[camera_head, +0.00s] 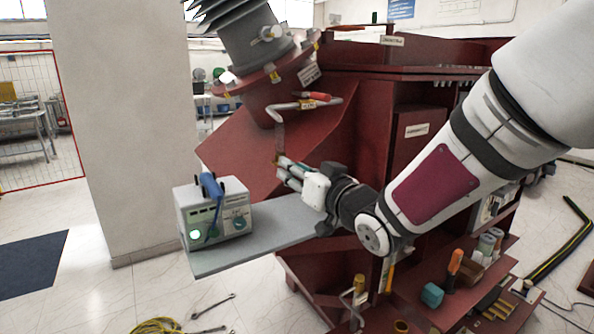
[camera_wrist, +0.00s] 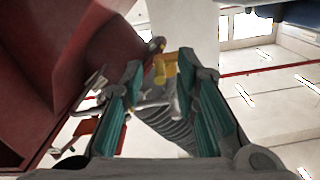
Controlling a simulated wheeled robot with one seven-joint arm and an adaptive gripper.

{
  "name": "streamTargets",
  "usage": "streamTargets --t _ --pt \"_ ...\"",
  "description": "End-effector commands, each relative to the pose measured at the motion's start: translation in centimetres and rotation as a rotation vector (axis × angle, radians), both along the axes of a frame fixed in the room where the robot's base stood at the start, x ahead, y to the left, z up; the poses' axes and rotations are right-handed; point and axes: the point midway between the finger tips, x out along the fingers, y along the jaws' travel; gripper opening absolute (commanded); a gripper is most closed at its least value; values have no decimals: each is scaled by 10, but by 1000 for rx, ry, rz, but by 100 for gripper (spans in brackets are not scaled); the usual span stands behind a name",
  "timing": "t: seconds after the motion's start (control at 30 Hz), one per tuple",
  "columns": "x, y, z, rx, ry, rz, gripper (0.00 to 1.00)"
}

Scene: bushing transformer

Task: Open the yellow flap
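The yellow flap (camera_wrist: 165,70) shows in the wrist view between and just beyond my fingertips, close to the right one. In the head view a small yellow piece (camera_head: 277,159) sits at the lower end of a thin hanging part, right by my gripper (camera_head: 284,168). My gripper also shows in the wrist view (camera_wrist: 160,72), its two teal fingers apart with a gap between them. I cannot tell whether a finger touches the flap. Part of the flap is hidden by the right fingertip.
The red transformer body (camera_head: 240,155) stands close behind my gripper. A bent pipe with a red lever (camera_head: 318,97) is above it. A grey shelf (camera_head: 270,225) below carries a device (camera_head: 215,215) with a green light. Tools stand on the lower red ledge.

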Motion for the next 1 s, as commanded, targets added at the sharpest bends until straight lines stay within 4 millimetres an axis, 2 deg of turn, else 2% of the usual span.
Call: streamTargets --t 0.13,0.27,0.7,1.0 --pt "0 0 0 0 0 0 28" --pt "0 0 0 0 0 0 0" --pt "-3 2 -1 -2 1 -19 0" --pt "-10 9 -2 0 3 -136 0"
